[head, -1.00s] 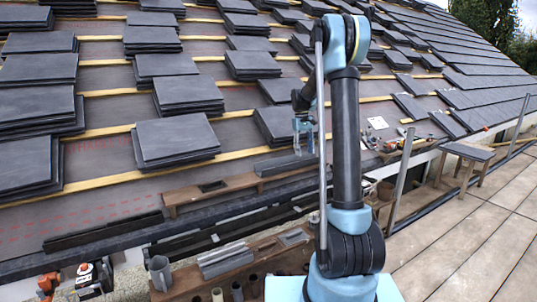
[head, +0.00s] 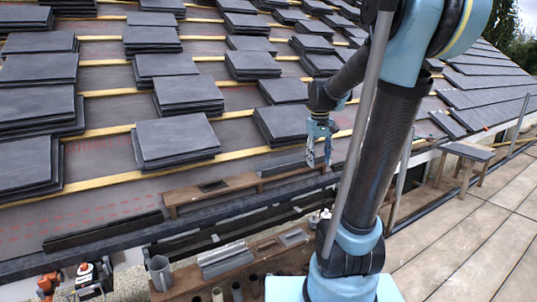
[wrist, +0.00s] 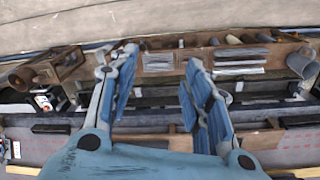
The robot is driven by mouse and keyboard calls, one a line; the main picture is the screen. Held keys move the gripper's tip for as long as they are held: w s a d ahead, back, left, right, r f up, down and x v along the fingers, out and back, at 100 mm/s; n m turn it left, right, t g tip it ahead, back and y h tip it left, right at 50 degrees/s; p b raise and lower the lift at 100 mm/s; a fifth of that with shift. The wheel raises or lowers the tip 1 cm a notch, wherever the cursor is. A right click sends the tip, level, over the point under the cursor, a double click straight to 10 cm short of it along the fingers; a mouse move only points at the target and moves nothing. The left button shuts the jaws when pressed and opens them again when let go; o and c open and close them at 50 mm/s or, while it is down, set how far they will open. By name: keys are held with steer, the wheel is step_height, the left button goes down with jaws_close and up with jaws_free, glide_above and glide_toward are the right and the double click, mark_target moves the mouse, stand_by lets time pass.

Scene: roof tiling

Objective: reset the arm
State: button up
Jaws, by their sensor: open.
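My gripper (head: 320,150) hangs from the blue and black arm in the head view, in front of the roof and near the right end of a wooden plank shelf. In the wrist view the gripper (wrist: 160,85) shows two blue fingers spread apart, with nothing between them. Part of the roof's lower right is hidden behind my arm.
Stacks of dark slate tiles (head: 174,140) lie on the battened roof. A wooden shelf (head: 220,192) runs along the eave, with a lower shelf (head: 190,278) holding grey pieces and tubes. A stool (head: 468,155) stands on the paved floor (head: 470,230) at right, which has free room.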

steer(key=s+f+m+t, duration=0.1)
steer(key=s+f, duration=0.5)
steer(key=s, duration=0.4)
steer(key=s+f+m, duration=0.1)
steer(key=s+f, duration=0.5)
steer(key=s, duration=0.5)
steer(key=shift+t+y, duration=0.3)
steer(key=shift+t, duration=0.1)
steer(key=shift+s+d+f, duration=0.1)
steer(key=shift+s+f, duration=0.05)
steer(key=shift+f, duration=0.05)
steer(key=shift+c, duration=1.3)
steer(key=shift+s, duration=0.25)
